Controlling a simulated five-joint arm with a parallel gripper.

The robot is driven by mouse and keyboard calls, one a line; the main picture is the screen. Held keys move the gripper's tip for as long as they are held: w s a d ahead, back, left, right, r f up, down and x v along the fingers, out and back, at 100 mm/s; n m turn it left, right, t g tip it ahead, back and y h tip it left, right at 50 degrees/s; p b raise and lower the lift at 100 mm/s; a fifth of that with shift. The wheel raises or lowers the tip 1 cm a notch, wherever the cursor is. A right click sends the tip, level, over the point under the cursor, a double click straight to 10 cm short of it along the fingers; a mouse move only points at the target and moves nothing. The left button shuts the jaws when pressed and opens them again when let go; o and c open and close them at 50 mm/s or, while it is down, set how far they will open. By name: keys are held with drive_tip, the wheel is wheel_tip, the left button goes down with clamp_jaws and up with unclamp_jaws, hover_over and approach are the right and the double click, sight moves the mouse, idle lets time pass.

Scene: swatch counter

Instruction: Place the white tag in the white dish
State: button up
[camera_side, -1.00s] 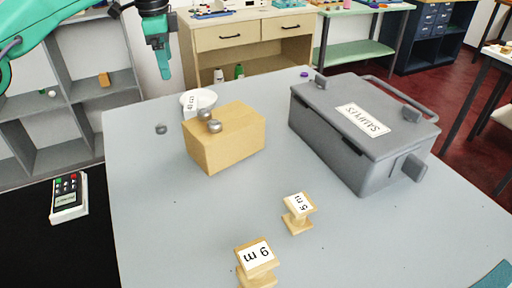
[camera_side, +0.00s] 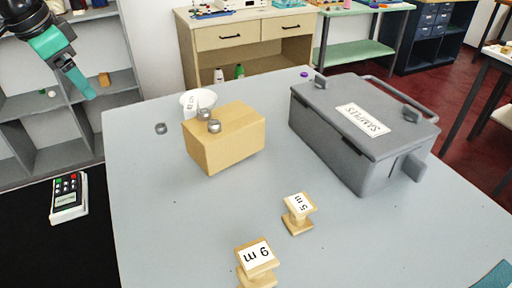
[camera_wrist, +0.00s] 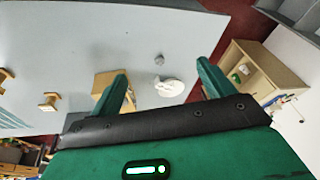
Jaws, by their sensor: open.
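The white dish (camera_side: 207,97) stands at the back left of the table, behind a tan box. A small white piece with dark marks (camera_side: 190,107) shows at its left front; I cannot tell whether it is the white tag lying in the dish or a label on its side. The dish also shows in the wrist view (camera_wrist: 175,86), between and beyond my fingers. My gripper (camera_side: 90,94) is raised at the upper left, left of the dish and apart from it. In the wrist view my gripper (camera_wrist: 163,68) is open with nothing between its fingers.
A large grey case (camera_side: 345,150) stands right. Two labelled wooden spools (camera_side: 298,214) stand in front. The front left table is clear.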

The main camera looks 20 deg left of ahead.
drive_tip(key=s+a+f+n+t, duration=0.1)
drive_tip(key=s+f+n, duration=0.1)
drive_tip(key=s+f, duration=0.3)
drive_tip(key=s+a+f+n+t, duration=0.1)
drive_tip(key=s+f+n, duration=0.2)
drive_tip(key=s, duration=0.7)
drive_tip(key=shift+s+a+f, duration=0.35)
drive_tip(key=shift+a+f, duration=0.05)
drive_tip(key=shift+f, duration=0.95)
